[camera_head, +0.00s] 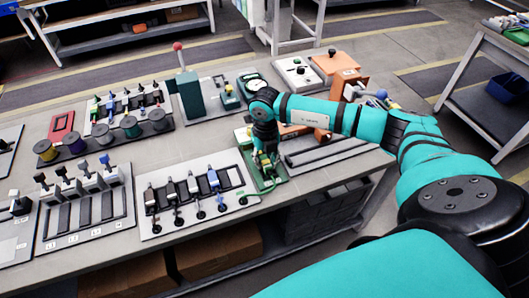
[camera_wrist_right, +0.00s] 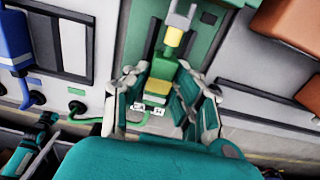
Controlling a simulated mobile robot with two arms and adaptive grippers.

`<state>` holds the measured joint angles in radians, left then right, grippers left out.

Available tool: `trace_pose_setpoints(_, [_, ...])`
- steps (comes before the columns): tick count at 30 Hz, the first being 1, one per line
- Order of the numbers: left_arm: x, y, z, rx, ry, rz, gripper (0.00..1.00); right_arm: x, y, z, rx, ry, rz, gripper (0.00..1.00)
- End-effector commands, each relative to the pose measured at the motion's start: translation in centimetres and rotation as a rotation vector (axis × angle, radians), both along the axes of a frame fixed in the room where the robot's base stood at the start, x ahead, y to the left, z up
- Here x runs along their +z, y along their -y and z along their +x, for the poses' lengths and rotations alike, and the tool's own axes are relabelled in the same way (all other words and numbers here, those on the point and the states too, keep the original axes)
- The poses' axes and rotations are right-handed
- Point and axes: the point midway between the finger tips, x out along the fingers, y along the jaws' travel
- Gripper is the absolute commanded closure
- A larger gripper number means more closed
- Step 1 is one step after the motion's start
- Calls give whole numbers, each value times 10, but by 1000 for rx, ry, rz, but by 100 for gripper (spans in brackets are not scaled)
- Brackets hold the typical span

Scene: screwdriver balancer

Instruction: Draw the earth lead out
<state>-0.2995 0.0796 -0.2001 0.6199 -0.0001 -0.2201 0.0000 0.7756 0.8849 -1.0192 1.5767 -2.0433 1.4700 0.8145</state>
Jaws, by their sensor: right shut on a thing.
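My right gripper (camera_head: 265,158) is over the green fixture (camera_head: 268,184) at the right part of the bench. In the right wrist view, its grey fingers (camera_wrist_right: 168,98) are closed around a green-and-yellow piece with small white labels (camera_wrist_right: 157,88), apparently the plug end of the earth lead. The green lead (camera_wrist_right: 103,103) runs left from there to a round black-and-green fitting (camera_wrist_right: 77,107) on the light board. The fingers partly hide the grip, and I cannot tell whether the plug is still seated. My left gripper is not in view.
Left of the fixture stands a board with several levers (camera_head: 190,190), one blue. Several spools (camera_head: 130,126) and a green press with a red knob (camera_head: 188,92) stand farther back. An orange block (camera_head: 349,84) is close behind my right arm.

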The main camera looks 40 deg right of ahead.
Motion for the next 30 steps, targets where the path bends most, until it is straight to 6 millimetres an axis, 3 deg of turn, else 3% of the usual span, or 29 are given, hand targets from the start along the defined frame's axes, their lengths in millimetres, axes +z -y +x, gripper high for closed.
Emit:
trace_pose_setpoints(10, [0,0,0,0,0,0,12,0,0,0,0,1,0,100])
trace_pose_setpoints(11, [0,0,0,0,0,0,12,0,0,0,0,1,0,74])
trace_pose_setpoints(17, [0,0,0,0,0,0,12,0,0,0,0,1,0,50])
trace_pose_setpoints(26, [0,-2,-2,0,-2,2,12,3,0,1,0,1,1,50])
trace_pose_setpoints(30, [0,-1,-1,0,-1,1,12,19,0,2,0,5,2,50])
